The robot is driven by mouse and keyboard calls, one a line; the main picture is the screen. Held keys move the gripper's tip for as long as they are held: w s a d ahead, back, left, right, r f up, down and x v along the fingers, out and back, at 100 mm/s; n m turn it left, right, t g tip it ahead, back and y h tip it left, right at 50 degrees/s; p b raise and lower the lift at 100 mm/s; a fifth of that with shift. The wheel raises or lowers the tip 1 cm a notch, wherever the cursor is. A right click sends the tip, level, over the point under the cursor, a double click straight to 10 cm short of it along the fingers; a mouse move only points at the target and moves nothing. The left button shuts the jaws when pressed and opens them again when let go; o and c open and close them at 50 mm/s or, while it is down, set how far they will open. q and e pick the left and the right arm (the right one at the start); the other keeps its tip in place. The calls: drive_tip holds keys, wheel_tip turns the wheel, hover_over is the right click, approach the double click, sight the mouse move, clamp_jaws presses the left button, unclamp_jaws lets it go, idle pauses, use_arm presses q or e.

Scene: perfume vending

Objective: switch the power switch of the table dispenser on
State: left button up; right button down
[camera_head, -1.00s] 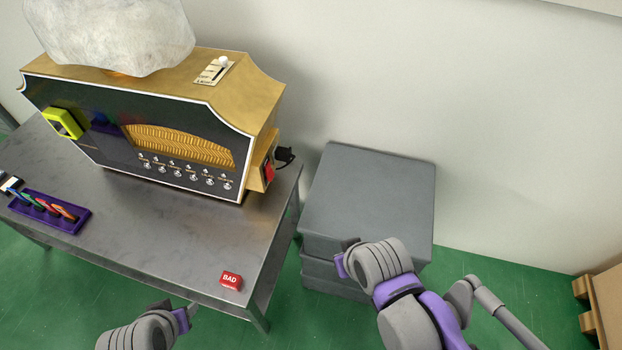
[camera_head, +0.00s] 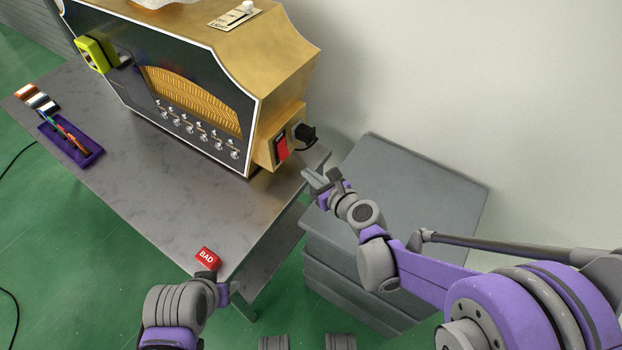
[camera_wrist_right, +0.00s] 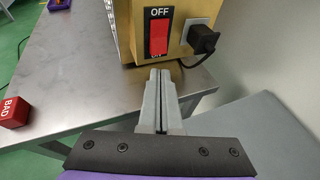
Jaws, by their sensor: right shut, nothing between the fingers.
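The table dispenser (camera_head: 150,60), gold with a black front, stands on the grey metal table. Its red power switch (camera_head: 282,148) is on the right side, beside a black plug. In the right wrist view the red rocker (camera_wrist_right: 159,37) is seen face on, with "OFF" printed above it and a partly hidden word below. My right gripper (camera_head: 312,180) is shut and empty, just below and right of the switch, apart from it. In the wrist view its fingertips (camera_wrist_right: 160,75) point at the switch from below. My left gripper (camera_head: 221,280) is near the table's front edge; its fingers are unclear.
A black plug and cord (camera_wrist_right: 203,40) sit right next to the switch. A red "BAD" block (camera_head: 207,258) lies at the table's front corner, close to my left gripper. Stacked grey boxes (camera_head: 420,190) stand right of the table. A purple tray (camera_head: 90,156) lies at the left.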

drive_tip(key=shift+b+x, duration=1.2)
drive_tip(key=shift+x, duration=3.2)
drive_tip(key=shift+b+x, duration=0.3)
drive_tip(key=shift+x, duration=0.55)
drive_tip(key=shift+s+r, duration=0.1)
drive_tip(key=p, duration=0.2)
approach(285, 155)
drive_tip(key=shift+v, duration=1.05)
drive_tip(key=shift+s+d, duration=0.1)
